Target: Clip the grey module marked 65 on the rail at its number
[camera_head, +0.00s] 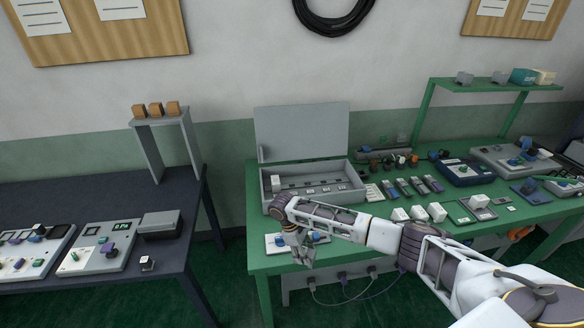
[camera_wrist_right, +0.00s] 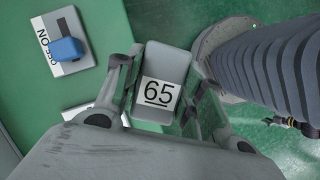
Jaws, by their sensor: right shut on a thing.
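My right gripper (camera_head: 303,256) is low over the front left part of the green table. In the right wrist view its two fingers (camera_wrist_right: 160,98) are shut on the grey module (camera_wrist_right: 165,65), one on each side. The module's white label reads 65. In the head view the module cannot be told apart from the gripper. The open grey box (camera_head: 312,202) stands behind the gripper, with its lid raised. A rail (camera_head: 318,188) with small marks lies inside it, and a pale module (camera_head: 275,183) sits at its left end. The rail's numbers are too small to read. My left gripper is not in view.
A plate with a blue switch (camera_wrist_right: 66,49) marked OFF-ON lies close beside the gripper. White blocks (camera_head: 437,212) and several small modules (camera_head: 404,187) lie right of the box. A dark table (camera_head: 190,187) stands left, across a gap.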

